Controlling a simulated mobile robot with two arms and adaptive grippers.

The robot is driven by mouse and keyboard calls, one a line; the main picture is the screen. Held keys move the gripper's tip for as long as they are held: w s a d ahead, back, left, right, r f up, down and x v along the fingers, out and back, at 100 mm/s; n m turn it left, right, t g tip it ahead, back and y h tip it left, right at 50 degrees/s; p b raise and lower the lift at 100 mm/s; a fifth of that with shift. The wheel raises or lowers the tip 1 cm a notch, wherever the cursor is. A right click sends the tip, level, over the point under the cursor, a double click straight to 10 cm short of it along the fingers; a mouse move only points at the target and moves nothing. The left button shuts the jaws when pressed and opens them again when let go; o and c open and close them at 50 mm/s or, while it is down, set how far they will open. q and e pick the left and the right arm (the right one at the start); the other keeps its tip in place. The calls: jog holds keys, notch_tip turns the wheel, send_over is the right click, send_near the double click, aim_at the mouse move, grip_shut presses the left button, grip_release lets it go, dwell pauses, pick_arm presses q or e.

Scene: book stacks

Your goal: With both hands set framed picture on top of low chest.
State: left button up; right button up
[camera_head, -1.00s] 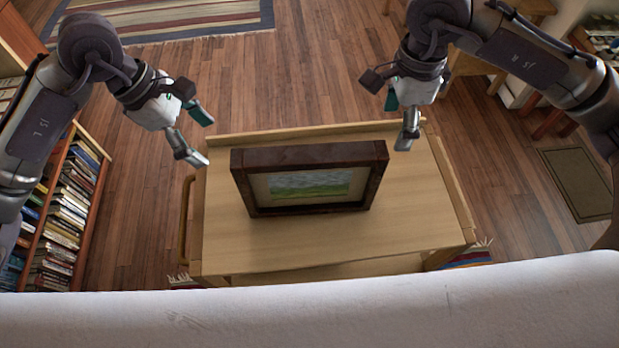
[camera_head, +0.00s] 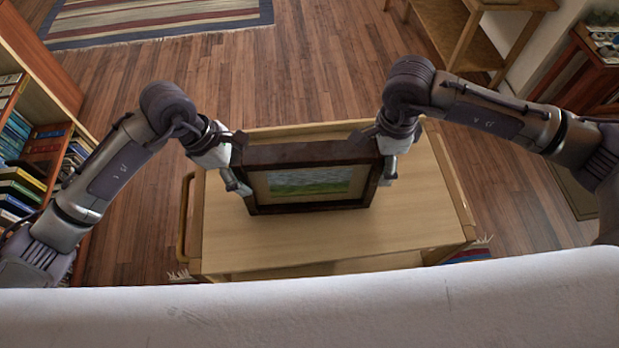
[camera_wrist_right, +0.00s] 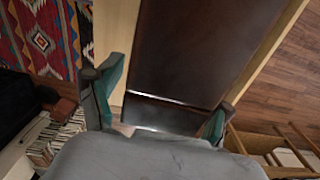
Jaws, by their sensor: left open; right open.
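The framed picture (camera_head: 310,183), a dark brown frame around a green landscape, stands upright on a light wooden trolley-like top (camera_head: 310,236). My left gripper (camera_head: 239,165) is open at the frame's left side, its fingers near the front and back faces. My right gripper (camera_head: 377,157) is open at the right side in the same way. In the right wrist view the dark frame edge (camera_wrist_right: 190,50) lies between the spread teal-padded fingers of the right gripper (camera_wrist_right: 160,108). Whether the pads touch the frame cannot be told. I cannot clearly identify a low chest.
The wooden top has a raised back rim (camera_head: 300,131) and a side handle (camera_head: 185,215). A bookshelf (camera_head: 45,150) stands at the left. A wooden table (camera_head: 445,30) stands at the back right. A striped rug (camera_head: 150,18) lies on the far floor. A pale surface (camera_head: 310,312) spans the foreground.

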pick_arm(q)
jog(key=shift+f, duration=0.15)
pick_arm(e)
jog(key=shift+f, duration=0.15)
pick_arm(q)
grip_shut()
pick_arm(e)
grip_shut()
